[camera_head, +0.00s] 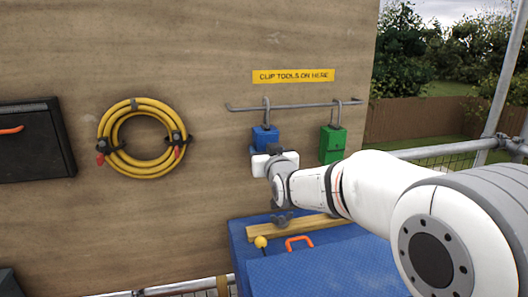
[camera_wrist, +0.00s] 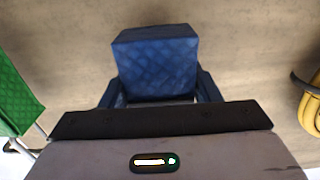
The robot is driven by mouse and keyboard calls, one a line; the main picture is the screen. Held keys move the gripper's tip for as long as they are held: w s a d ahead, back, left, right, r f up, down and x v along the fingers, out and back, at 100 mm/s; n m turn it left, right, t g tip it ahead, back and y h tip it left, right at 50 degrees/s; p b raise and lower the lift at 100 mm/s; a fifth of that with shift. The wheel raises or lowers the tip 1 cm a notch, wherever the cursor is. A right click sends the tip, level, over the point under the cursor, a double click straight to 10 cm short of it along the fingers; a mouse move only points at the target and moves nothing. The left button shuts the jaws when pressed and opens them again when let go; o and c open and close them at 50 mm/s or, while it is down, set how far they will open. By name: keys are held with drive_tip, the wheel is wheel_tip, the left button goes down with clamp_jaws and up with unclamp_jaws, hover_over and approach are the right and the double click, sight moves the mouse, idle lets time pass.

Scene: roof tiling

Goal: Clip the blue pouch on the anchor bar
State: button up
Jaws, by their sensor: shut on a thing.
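The blue pouch (camera_head: 264,136) is upright below the grey anchor bar (camera_head: 295,106), near its left part. The pouch's grey hook (camera_head: 266,108) reaches up to the bar and its top shows above it; I cannot tell for sure whether it is around the bar or just in front. My gripper (camera_head: 269,150) is shut on the lower part of the blue pouch. In the wrist view the quilted blue pouch (camera_wrist: 158,65) sits between the fingers of my gripper (camera_wrist: 158,98); the hook is hidden there.
A green pouch (camera_head: 332,144) hangs from the bar's right part; it shows at the left of the wrist view (camera_wrist: 16,95). A yellow sign (camera_head: 293,76) is above the bar. A coiled yellow hose (camera_head: 108,133) hangs left. Below is a blue surface (camera_head: 325,272) with a wooden batten (camera_head: 290,230).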

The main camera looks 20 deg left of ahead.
drive_tip(key=shift+s+f+b, duration=0.1)
drive_tip(key=shift+f+b, duration=0.35)
drive_tip(key=shift+b, duration=0.45)
drive_tip(key=o, duration=1.1)
drive_tip(key=shift+o, duration=1.2)
drive_tip(key=shift+f, duration=0.1)
drive_tip(key=shift+s+d, duration=0.1)
